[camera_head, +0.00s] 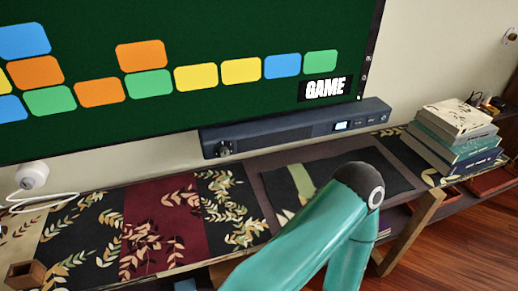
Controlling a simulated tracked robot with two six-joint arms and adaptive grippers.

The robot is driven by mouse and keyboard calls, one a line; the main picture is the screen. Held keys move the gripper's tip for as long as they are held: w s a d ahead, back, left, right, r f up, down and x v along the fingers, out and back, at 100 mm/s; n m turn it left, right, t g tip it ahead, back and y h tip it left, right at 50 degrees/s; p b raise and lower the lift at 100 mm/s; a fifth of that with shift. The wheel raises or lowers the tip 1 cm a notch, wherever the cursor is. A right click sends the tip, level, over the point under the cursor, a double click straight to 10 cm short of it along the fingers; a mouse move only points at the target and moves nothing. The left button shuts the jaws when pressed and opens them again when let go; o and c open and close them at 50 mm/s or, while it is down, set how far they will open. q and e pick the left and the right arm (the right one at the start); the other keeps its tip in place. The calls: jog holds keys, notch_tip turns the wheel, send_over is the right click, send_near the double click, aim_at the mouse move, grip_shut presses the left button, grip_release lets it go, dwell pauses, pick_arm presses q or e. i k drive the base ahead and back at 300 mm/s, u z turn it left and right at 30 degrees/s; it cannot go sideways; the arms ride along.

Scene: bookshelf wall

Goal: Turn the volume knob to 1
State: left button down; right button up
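The volume knob (223,149) is a small dark round knob at the left end of the dark soundbar (285,129). The soundbar sits under the screen, and a small lit display (341,126) is on its right half. The number on the display is too small to read. The knob is unobstructed, with nothing touching it. One of my teal arms rises from the bottom centre-right, its bent joint in front of the shelf and well right of the knob. Neither gripper is in view, so I cannot see whether they are open or shut.
A large screen (180,75) with coloured blocks fills the upper left. A stack of books (455,135) stands at the right. A white round device (32,176) with a cable sits at the left, near a small brown box (25,274). Leaf-patterned mats (165,222) cover the shelf below the knob.

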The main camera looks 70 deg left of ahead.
aim_at(224, 151)
jog(key=z, duration=0.45)
jog(key=i, duration=1.15)
jog(key=u, duration=2)
jog(key=i, duration=0.15)
jog(key=u, duration=1.55)
jog(key=k, duration=0.45)
jog(key=u, duration=0.5)
jog(key=i, duration=0.5)
jog(key=u, duration=0.25)
